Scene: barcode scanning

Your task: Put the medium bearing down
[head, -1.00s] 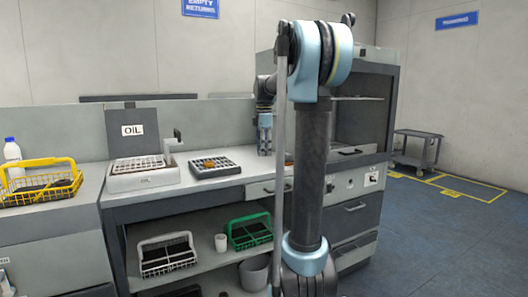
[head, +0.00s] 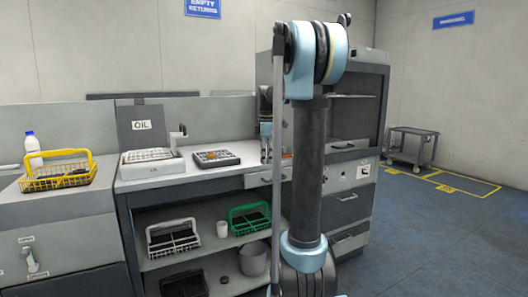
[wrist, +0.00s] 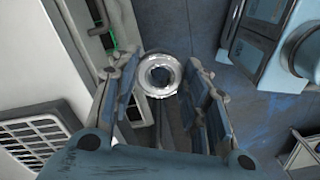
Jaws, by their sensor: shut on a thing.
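The medium bearing (wrist: 160,75) is a shiny silver ring in the wrist view, held at the fingertips of my gripper (wrist: 163,88). The fingers are closed on it from both sides. Blue floor shows behind the ring, and the bench side lies to its left. In the head view my gripper (head: 266,130) hangs just right of the dark gridded tray (head: 231,161) on the bench, partly hidden by my own arm. The bearing cannot be made out clearly in the head view.
The bench holds a white oil tray (head: 152,169) and, to the left, a yellow basket (head: 88,166). White (head: 172,248) and green (head: 233,223) baskets, a cup (head: 222,229) and a bin (head: 252,262) sit below. A grey cabinet (head: 347,212) stands at the right.

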